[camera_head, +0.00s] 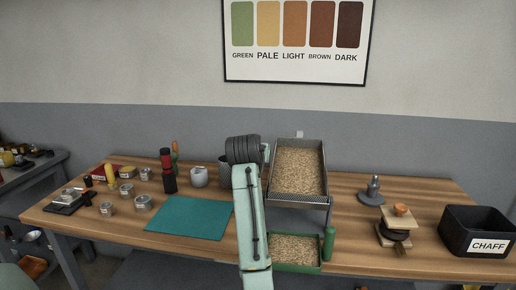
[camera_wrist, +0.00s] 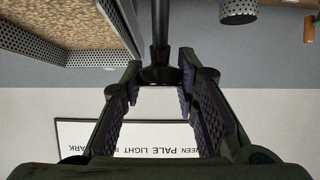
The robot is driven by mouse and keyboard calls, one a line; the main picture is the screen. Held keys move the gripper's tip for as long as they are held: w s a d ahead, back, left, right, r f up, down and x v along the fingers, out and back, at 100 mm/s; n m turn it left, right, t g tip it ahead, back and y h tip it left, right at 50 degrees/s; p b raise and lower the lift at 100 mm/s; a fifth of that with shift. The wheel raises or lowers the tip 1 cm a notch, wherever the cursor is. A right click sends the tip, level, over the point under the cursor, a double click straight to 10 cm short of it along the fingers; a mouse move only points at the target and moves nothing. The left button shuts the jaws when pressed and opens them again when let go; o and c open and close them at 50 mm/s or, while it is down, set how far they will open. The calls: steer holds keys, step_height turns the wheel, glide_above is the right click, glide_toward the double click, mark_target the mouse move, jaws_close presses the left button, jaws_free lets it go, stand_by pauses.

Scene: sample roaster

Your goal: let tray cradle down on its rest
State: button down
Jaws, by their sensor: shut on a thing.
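The tray cradle (camera_head: 300,200), a grey metal mesh-sided frame holding a bed of pale tan beans, stands right of my arm, above a lower green tray. Its perforated wall (camera_wrist: 30,42) fills the upper left of the wrist view. My gripper (camera_wrist: 162,80) is shut on a dark handle (camera_wrist: 160,45), a thin rod with a wider black end between the fingers. The handle's join to the cradle is not clear. In the head view my arm hides the fingers at the cradle's left side. I cannot tell whether the cradle touches its rest.
The green tray (camera_head: 297,271) of beans has a green cylinder (camera_head: 329,244) at its right. A teal mat (camera_head: 188,217), several tins and a red-black grinder (camera_head: 168,170) lie left. A tamper-like piece (camera_head: 373,192), a wooden-topped stack (camera_head: 398,225) and a black CHAFF bin (camera_head: 476,225) stand right.

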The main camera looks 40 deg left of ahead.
steer(key=shift+w+a+f+g+h, duration=0.5)
steer(key=shift+w+f+g+h, duration=0.2)
steer(key=shift+w+f+g, duration=0.15)
stand_by(0.3)
steer(key=c, duration=1.4)
jaws_free()
steer(key=shift+w+a+f, duration=0.1)
steer(key=shift+w+f, duration=0.05)
steer(key=shift+o, duration=0.8)
steer(key=v, duration=1.2)
